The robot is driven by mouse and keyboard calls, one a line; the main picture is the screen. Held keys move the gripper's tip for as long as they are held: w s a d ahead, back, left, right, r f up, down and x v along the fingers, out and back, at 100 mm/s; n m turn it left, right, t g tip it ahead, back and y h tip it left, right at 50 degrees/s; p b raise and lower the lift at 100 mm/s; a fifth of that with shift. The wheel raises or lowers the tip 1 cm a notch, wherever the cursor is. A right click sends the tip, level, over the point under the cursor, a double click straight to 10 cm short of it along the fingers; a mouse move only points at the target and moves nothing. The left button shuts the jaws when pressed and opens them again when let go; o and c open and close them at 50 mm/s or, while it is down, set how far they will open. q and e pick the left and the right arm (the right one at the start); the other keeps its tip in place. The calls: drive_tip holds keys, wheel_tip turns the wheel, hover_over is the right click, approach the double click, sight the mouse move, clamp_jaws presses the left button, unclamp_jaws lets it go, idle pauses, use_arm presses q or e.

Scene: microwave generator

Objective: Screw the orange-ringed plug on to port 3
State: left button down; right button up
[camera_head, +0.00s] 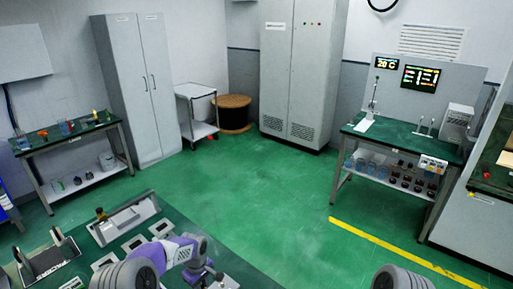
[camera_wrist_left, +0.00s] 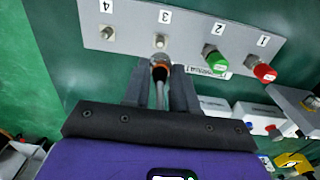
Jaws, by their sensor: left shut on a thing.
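In the left wrist view, a grey panel (camera_wrist_left: 130,37) carries a row of numbered ports. Port 3 (camera_wrist_left: 160,41) is a bare metal connector. My left gripper (camera_wrist_left: 159,74) is shut on the orange-ringed plug (camera_wrist_left: 159,63), directly in front of port 3. The plug's front end is close to the port; I cannot tell whether they touch. Its cable runs back between the fingers. Port 4 (camera_wrist_left: 107,33) is bare. A green cap (camera_wrist_left: 216,61) is on port 2 and a red cap (camera_wrist_left: 264,72) on port 1. My right gripper is not in view.
The green bench top (camera_head: 190,229) is under my left arm, with a black holder (camera_head: 48,258) at its left. White boxes (camera_wrist_left: 255,115) lie right of the gripper in the wrist view. A side table (camera_head: 70,130), a cabinet (camera_head: 135,90) and an instrument bench (camera_head: 400,140) stand farther off.

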use_arm(q)
drive_tip(key=shift+f, duration=0.1)
drive_tip(key=shift+n, duration=0.3)
drive_tip(key=shift+f+b, duration=2.2)
drive_tip(key=shift+f, duration=0.6)
drive_tip(key=shift+b, duration=0.35)
drive_tip(key=shift+f+b, duration=0.4)
drive_tip(key=shift+f, duration=0.15)
drive_tip(key=c, duration=0.8)
unclamp_jaws()
drive_tip(key=shift+r+p, duration=0.45)
drive_tip(key=shift+r, duration=3.35)
